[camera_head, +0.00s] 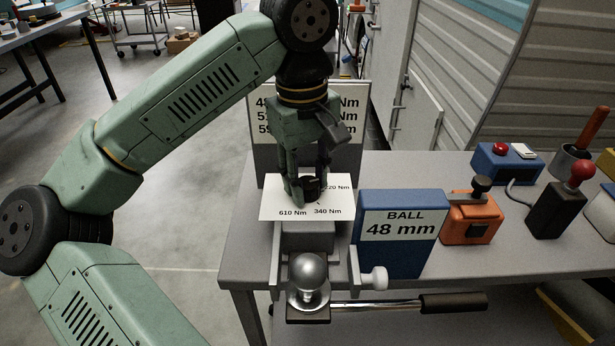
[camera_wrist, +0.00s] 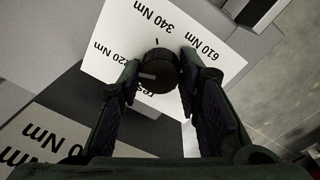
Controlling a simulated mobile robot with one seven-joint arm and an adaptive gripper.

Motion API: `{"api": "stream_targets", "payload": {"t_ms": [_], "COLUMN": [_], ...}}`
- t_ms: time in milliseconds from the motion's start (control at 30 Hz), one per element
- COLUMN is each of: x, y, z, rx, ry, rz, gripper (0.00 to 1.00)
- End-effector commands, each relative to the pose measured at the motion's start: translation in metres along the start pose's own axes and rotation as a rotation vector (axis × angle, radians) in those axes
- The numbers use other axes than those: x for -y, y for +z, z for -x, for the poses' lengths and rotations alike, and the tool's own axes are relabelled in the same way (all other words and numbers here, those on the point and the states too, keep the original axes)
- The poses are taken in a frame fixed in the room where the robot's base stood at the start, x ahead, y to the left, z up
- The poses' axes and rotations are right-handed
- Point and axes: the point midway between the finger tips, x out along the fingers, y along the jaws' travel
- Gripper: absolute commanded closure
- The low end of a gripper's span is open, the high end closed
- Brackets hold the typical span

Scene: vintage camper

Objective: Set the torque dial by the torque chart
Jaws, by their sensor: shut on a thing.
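The torque dial (camera_head: 313,186) is a black round knob on a white plate (camera_head: 270,205) marked 220 Nm, 340 Nm and 610 Nm. In the wrist view the dial (camera_wrist: 160,72) has a white pointer line towards the left, between the "rest" and 220 Nm marks. My gripper (camera_head: 307,190) points down, shut on the dial; in the wrist view its fingers (camera_wrist: 160,76) stand on either side of it. The torque chart (camera_head: 350,145) stands upright behind the plate. Its rows begin with 4, 5 and 5 and end in Nm; my arm hides the middle.
A blue block (camera_head: 403,262) reads "BALL 48 mm". A silver tow ball (camera_head: 308,272) stands in front of the dial, above a bar with a black handle (camera_head: 453,303). An orange box (camera_head: 470,220), a red-knobbed lever (camera_head: 581,173) and a blue button box (camera_head: 508,162) stand right.

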Motion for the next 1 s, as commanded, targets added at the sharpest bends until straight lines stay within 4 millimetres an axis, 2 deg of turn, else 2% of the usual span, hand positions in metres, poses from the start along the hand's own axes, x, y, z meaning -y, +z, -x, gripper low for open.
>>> {"api": "stream_targets", "payload": {"t_ms": [500,533,800,1000], "x": [0.0004,0.0005,0.0003,0.0002], "y": [0.0005,0.0005,0.0002,0.0001], "z": [-0.0008,-0.0009,-0.0004,-0.0002], "rx": [0.002,0.002,0.002,0.001], "ry": [-0.003,-0.003,-0.001,-0.001], "rz": [-0.020,-0.020,-0.018,-0.018], "gripper": [0.96,0.66,0.48,0.48]}}
